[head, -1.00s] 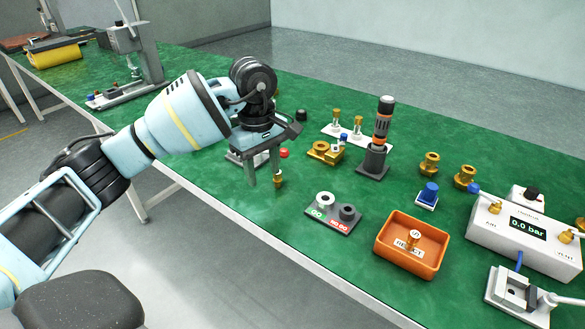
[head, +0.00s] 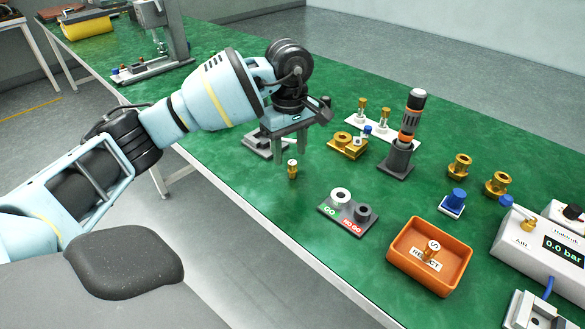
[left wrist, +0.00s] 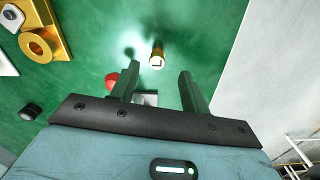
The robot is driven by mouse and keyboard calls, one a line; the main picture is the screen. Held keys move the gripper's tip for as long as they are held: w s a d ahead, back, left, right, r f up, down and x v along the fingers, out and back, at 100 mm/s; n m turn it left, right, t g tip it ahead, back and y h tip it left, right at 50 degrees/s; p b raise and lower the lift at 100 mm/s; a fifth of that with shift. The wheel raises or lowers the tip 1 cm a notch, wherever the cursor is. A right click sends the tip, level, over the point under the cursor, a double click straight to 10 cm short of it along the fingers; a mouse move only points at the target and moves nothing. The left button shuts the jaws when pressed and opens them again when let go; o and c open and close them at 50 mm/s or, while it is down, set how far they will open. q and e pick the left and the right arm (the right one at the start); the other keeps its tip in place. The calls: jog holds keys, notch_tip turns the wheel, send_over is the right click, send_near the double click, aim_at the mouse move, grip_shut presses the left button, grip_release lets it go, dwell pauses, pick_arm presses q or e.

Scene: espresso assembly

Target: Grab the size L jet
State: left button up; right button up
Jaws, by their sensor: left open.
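A small brass jet (head: 292,170) with a pale top stands upright on the green table near its front edge. It also shows in the left wrist view (left wrist: 157,57), where the mark on its top is too small to read surely. My left gripper (head: 290,165) is open and empty, its fingers pointing down close to this jet. In the left wrist view the jet is just beyond the fingertips (left wrist: 160,72), roughly centred between them. Another brass jet, marked S (head: 431,249), is in the orange reject tray (head: 459,281). My right gripper is not in view.
A grey GO/NO GO gauge block (head: 340,222) stands to the right of the jet. Behind are a brass fitting (head: 346,147), a dark upright tool in a stand (head: 409,125) and a white plate with jets (head: 400,128). A red button (left wrist: 112,82) is close to one finger.

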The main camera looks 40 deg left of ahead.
aim_at(292, 163)
pick_arm(q)
jog(key=f, duration=0.5)
jog(key=shift+w+d+f, duration=0.1)
jog(key=shift+w+d, duration=0.05)
jog(key=shift+d, duration=0.1)
grip_shut()
